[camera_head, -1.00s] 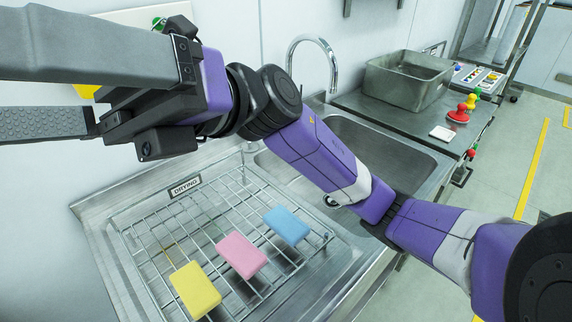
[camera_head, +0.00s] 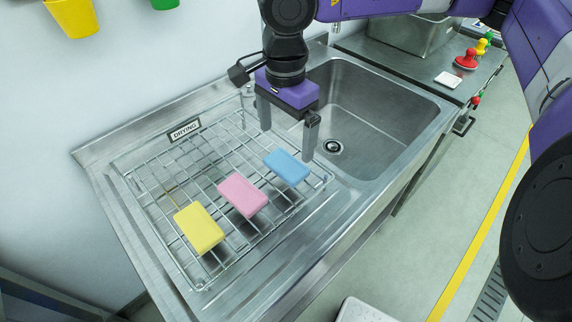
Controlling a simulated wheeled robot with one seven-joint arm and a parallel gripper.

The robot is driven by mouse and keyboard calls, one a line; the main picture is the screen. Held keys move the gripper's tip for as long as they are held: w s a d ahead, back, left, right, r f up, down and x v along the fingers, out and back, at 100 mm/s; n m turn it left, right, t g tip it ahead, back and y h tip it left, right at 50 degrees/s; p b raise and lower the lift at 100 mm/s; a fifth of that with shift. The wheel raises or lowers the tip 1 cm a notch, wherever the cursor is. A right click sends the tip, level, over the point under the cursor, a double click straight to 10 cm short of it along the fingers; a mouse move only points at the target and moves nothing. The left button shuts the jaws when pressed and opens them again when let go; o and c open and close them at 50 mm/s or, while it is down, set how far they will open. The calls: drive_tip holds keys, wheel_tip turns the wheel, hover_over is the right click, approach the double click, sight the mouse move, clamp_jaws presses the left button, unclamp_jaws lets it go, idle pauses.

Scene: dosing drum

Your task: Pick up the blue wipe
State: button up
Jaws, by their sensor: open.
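The blue wipe (camera_head: 287,167) is a light blue block lying on the wire drying rack (camera_head: 150,190), at the rack's right end by the sink. A pink wipe (camera_head: 243,195) and a yellow wipe (camera_head: 199,228) lie in a row to its left on the same rack. My gripper (camera_head: 287,136) points down with its two fingers apart and nothing between them. It appears above and slightly behind the blue wipe. The fingers do not appear to touch the wipe.
The sink basin (camera_head: 375,120) lies just right of the rack. A metal tub (camera_head: 410,35), a white pad (camera_head: 447,79) and red and yellow knobbed pieces (camera_head: 466,58) stand on the counter beyond. Yellow and green cups (camera_head: 72,17) hang on the back wall.

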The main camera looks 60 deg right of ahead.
sight(286, 163)
wheel_tip(286, 163, down, 7)
drive_tip(key=shift+s+a+f+p, duration=0.1)
drive_tip(key=shift+s+f+p, duration=0.05)
drive_tip(key=shift+p, duration=0.7)
drive_tip(key=c, duration=1.1)
drive_tip(key=shift+o, duration=0.2)
wheel_tip(286, 163, up, 20)
drive_tip(key=b, duration=0.1)
drive_tip(key=shift+b, duration=0.4)
